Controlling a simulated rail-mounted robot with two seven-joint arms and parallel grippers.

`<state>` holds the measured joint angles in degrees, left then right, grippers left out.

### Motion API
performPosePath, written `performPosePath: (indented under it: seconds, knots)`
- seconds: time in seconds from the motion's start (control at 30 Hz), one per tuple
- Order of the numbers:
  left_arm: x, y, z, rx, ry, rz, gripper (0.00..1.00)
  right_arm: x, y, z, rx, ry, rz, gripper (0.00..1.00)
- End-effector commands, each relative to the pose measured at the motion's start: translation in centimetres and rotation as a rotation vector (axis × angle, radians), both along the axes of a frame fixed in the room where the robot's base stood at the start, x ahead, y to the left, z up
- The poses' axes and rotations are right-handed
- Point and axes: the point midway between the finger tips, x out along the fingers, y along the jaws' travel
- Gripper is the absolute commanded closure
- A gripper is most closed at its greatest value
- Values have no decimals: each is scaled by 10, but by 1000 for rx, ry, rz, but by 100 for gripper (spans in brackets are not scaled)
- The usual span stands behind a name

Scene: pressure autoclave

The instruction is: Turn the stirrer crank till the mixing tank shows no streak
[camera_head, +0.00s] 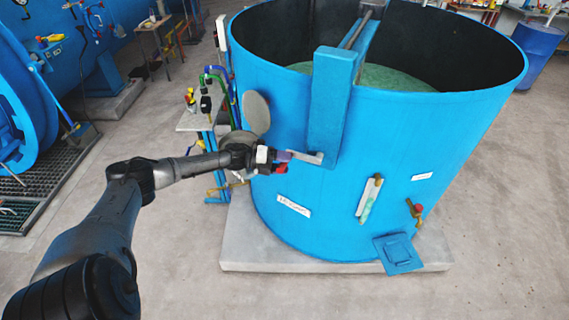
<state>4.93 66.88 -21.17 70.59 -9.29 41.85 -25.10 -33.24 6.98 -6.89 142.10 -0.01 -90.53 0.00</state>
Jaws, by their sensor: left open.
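The mixing tank (465,130) is a large blue open-topped drum, with greenish liquid (385,77) inside. From this angle I cannot make out whether the liquid has a streak. A blue upright housing (328,110) hangs over the near wall from a beam across the rim. A short grey crank arm (308,158) lies roughly level at the lower front of this housing, its outer end toward the left. My left gripper (284,158) is open at that outer end; the fingers hide the handle, so contact is unclear. My right gripper is out of view.
A grey round plate (257,112) stands just above my left wrist. Lower on the tank are a sight gauge (370,199) and a brass tap (415,208). The tank stands on a concrete plinth (280,257). Left are a small bench (195,122) and a large blue vessel (25,80).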

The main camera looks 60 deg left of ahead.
Motion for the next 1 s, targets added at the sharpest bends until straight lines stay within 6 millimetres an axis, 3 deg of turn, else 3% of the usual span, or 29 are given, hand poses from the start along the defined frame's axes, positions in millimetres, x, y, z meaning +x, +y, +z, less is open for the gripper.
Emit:
performPosePath:
  seconds: [0.43,1.0]
  knots:
    - [4,-2,-1,0,0,0,44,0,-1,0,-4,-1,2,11]
    - [4,-2,0,0,0,0,98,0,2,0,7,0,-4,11]
